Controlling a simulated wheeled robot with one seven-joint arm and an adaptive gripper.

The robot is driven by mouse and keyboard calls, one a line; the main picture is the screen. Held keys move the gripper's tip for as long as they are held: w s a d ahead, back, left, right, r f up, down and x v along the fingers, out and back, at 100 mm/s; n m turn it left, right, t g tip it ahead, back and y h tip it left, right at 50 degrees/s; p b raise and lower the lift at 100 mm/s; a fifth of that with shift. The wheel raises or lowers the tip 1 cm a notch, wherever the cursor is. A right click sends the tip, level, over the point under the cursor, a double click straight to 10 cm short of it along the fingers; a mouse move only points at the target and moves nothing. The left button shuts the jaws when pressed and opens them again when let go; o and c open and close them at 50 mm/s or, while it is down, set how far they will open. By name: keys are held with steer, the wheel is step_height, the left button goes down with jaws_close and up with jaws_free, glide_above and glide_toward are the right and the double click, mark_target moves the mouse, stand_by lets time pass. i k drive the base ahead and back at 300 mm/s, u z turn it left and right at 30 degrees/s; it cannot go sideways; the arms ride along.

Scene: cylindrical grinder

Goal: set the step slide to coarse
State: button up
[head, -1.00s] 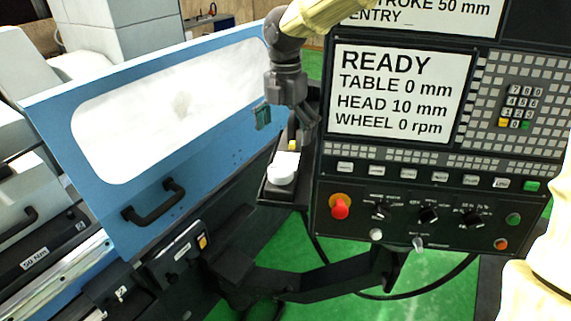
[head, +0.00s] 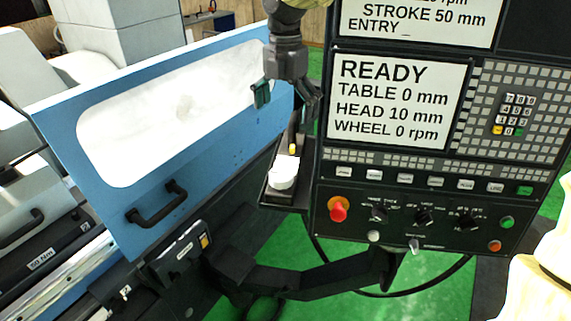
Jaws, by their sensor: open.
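My gripper (head: 288,100) hangs open and empty between the blue door and the control panel. One finger with a teal pad shows on the left, and the other finger is on the right beside the panel edge. Below it is a narrow dark holder (head: 272,197) with a white round part (head: 284,172) and a small yellow piece (head: 293,149). The gripper is above these and appears apart from them. I cannot make out the step slide or its setting. Small labels on the control panel (head: 330,230) are too small to read.
The panel screen (head: 390,100) reads READY, TABLE 0 mm, HEAD 10 mm, WHEEL 0 rpm. A red button (head: 338,208), several dark knobs and a small lever (head: 414,246) sit below it. The blue door (head: 220,150) with a black handle (head: 157,204) is at left. Green floor shows below.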

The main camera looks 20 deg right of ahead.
mark_target(293, 148)
steer(key=k, duration=1)
